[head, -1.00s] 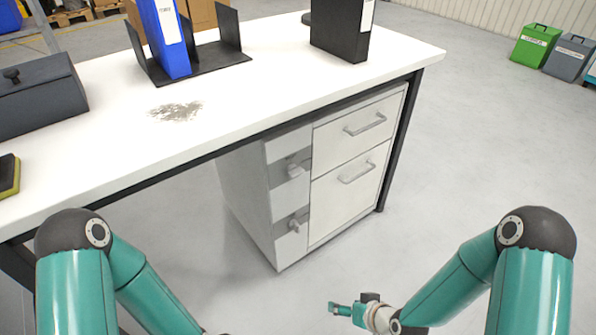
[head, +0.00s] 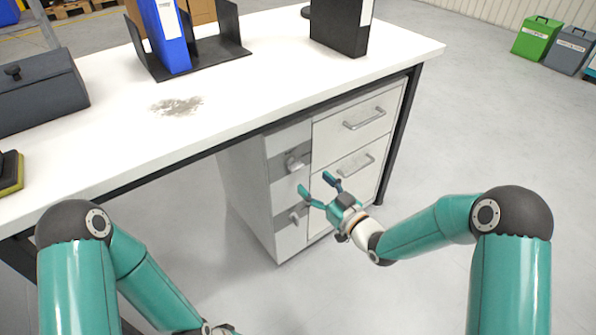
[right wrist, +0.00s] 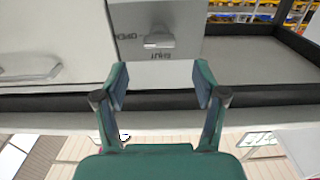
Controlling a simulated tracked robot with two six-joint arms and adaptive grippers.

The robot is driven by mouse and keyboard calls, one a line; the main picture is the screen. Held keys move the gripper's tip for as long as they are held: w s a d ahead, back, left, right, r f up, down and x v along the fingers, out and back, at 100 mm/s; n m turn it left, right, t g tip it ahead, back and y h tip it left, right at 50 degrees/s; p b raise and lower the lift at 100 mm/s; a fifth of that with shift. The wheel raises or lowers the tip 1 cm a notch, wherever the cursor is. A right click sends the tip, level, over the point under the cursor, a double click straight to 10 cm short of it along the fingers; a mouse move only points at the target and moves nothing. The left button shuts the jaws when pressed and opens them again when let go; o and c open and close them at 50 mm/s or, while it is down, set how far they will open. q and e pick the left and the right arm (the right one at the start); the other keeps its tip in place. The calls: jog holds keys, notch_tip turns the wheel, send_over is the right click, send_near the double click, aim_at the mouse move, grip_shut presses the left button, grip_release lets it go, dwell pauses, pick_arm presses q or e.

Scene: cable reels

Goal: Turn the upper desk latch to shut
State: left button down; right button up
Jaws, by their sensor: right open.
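The upper latch (head: 295,164) is a pale lever on a grey plate, on the narrow left column of the white cabinet under the desk. The lower latch (head: 296,215) sits below it. In the right wrist view, which is upside down, the upper latch (right wrist: 158,40) shows beyond the fingertips, with labels OPEN and SHUT on its plate; its lever seems to lie sideways, but I cannot tell its exact setting. My right gripper (head: 316,185) is open and empty, just in front of the cabinet, below and right of the upper latch, apart from it.
The drawer handles (head: 364,119) stick out right of the latches. The desk top (head: 240,110) overhangs the cabinet. On it are a dark box (head: 40,95), a blue binder (head: 165,35) and a black binder (head: 340,25).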

aim_at(298, 170)
jog(key=b+x, duration=0.1)
jog(key=x, duration=0.6)
jog(key=shift+w+a, duration=0.15)
jog(key=shift+c, duration=0.3)
jog(key=c, duration=1)
jog(key=shift+a, duration=0.15)
jog(key=shift+c, duration=0.4)
jog(key=shift+f+b, duration=0.1)
jog(key=shift+b, duration=0.2)
